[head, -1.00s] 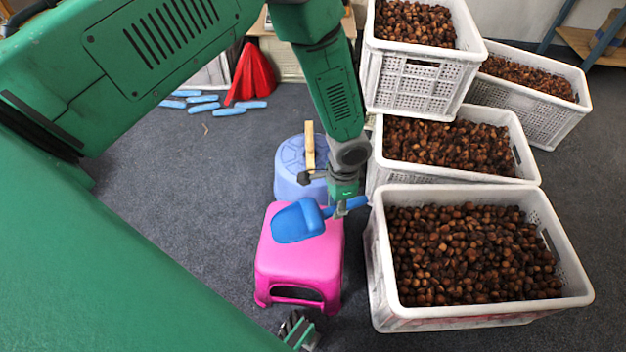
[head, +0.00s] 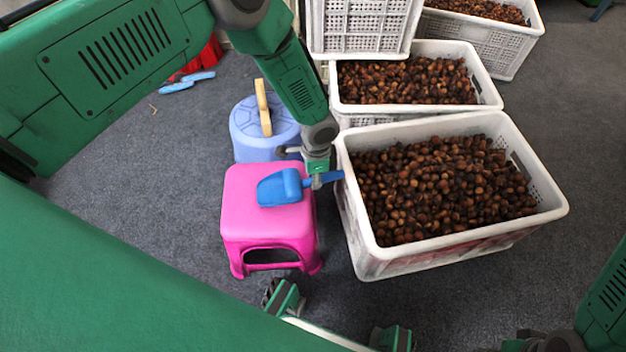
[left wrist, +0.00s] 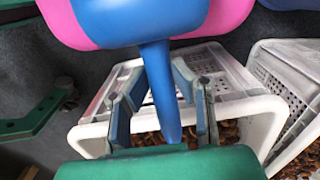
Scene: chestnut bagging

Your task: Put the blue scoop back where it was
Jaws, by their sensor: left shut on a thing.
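The blue scoop (head: 280,188) shows over the top of the pink stool (head: 240,198). Its handle points right, toward the nearest crate. My left gripper (head: 317,182) is shut on the scoop's handle, just right of the stool top. In the left wrist view the handle of the scoop (left wrist: 160,85) runs between the two fingers of my left gripper (left wrist: 165,105), with the bowl beyond them over the pink stool (left wrist: 228,15). I cannot tell whether the bowl touches the stool. Part of my right arm shows at the lower right, but its fingers are out of view.
A white crate of chestnuts (head: 350,215) stands close to the right of the stool. More chestnut crates (head: 415,105) stand behind it. The grey floor left of the stool is clear.

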